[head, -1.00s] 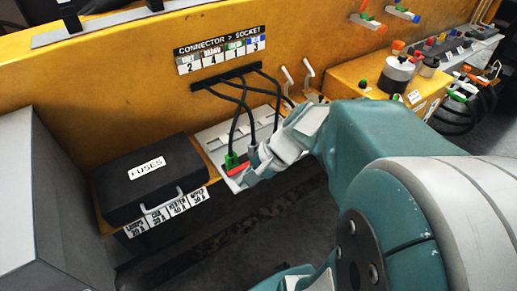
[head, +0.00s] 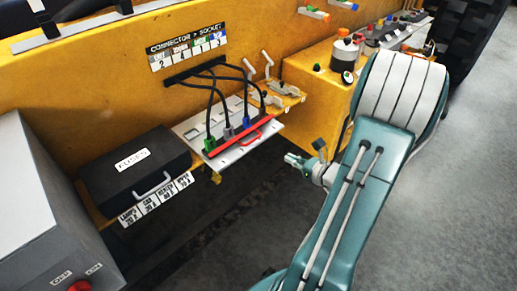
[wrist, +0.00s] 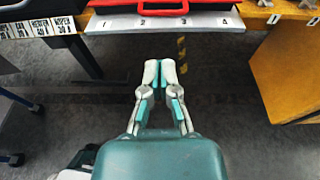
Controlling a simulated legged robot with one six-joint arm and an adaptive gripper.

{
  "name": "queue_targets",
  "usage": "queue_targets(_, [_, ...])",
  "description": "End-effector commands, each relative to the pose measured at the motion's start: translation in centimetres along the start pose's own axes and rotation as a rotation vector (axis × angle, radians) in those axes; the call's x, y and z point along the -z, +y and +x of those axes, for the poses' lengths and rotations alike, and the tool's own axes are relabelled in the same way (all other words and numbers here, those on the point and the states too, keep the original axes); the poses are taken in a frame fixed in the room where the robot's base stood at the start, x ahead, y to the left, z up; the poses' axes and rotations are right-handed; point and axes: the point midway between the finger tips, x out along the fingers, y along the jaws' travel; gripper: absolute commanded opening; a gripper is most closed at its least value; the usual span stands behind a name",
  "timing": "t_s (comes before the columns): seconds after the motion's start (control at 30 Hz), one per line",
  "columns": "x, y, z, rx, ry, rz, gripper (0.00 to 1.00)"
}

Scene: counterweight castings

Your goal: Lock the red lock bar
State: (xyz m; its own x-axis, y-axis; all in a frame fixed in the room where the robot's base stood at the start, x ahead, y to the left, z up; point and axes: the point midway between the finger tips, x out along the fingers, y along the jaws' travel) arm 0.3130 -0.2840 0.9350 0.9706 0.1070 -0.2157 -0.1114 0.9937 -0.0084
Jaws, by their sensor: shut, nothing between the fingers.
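The long red lock bar (head: 232,139) lies across the front of the connectors on the pale socket panel (head: 190,132). A red loop handle (head: 252,138) is on its near side. Green (head: 209,143), grey (head: 228,132) and blue (head: 246,125) connectors stand behind the bar with black cables. In the wrist view the red handle (wrist: 152,10) shows at the top, above the panel's numbered front edge (wrist: 160,22). My gripper (head: 288,158) is shut and empty, apart from the bar, to its right and nearer. Its fingertips (wrist: 159,66) meet below the panel edge in the wrist view.
A black fuse box (head: 135,168) stands left of the panel, and a grey box (head: 45,215) is at far left. Metal toggle levers (head: 268,62) and a yellow cabinet (head: 310,75) are behind and to the right. Open floor (head: 450,200) lies at right.

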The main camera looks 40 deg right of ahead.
Motion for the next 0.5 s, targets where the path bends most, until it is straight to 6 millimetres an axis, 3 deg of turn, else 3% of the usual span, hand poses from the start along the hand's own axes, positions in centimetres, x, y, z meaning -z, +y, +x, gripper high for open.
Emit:
queue_targets(0.37, [0.2, -0.3, -0.1, 0.015, -0.003, 0.012, 0.00])
queue_targets(0.5, [0.2, -0.3, 0.9, 0.011, -0.003, 0.011, 0.00])
